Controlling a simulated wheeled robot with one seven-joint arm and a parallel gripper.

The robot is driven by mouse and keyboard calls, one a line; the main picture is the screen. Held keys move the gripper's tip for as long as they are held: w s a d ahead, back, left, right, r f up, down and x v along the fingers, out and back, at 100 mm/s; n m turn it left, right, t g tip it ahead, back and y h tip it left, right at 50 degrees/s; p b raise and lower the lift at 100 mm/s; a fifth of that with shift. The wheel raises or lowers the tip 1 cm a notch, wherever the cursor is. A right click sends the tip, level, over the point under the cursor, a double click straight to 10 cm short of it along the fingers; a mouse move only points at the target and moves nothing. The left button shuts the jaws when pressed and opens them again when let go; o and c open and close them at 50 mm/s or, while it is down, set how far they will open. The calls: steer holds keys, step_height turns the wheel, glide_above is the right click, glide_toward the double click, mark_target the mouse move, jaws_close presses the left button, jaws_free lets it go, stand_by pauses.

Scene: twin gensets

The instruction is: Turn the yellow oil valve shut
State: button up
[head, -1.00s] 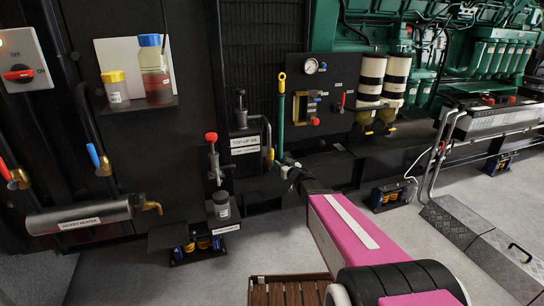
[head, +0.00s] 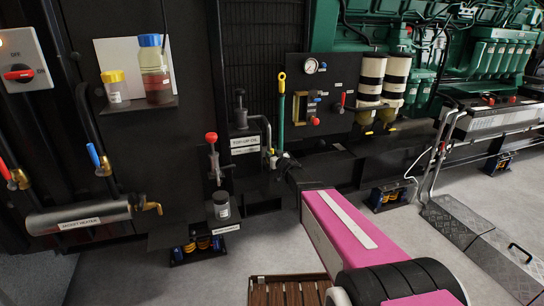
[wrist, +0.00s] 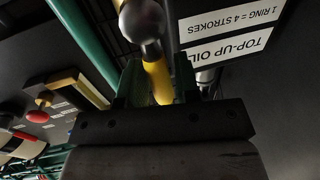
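The yellow valve lever (head: 272,158) is beside the top-up oil pump, at the elbow of its dark pipe. In the wrist view the yellow lever (wrist: 157,82) hangs from a rounded metal body and reaches down between my fingers. My gripper (head: 282,160) is right at the lever in the head view. In the wrist view my gripper (wrist: 160,80) is open, one finger on each side of the lever. Whether either finger touches it is unclear. The lever's lower end is partly hidden by my gripper.
The top-up oil label (head: 245,142) and the black pump (head: 240,112) are just left of the lever. A green pipe with a yellow top (head: 281,110) stands just behind. The gauge panel (head: 335,75) is to the right. A red-knobbed pump (head: 212,150) stands further left.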

jaws_close()
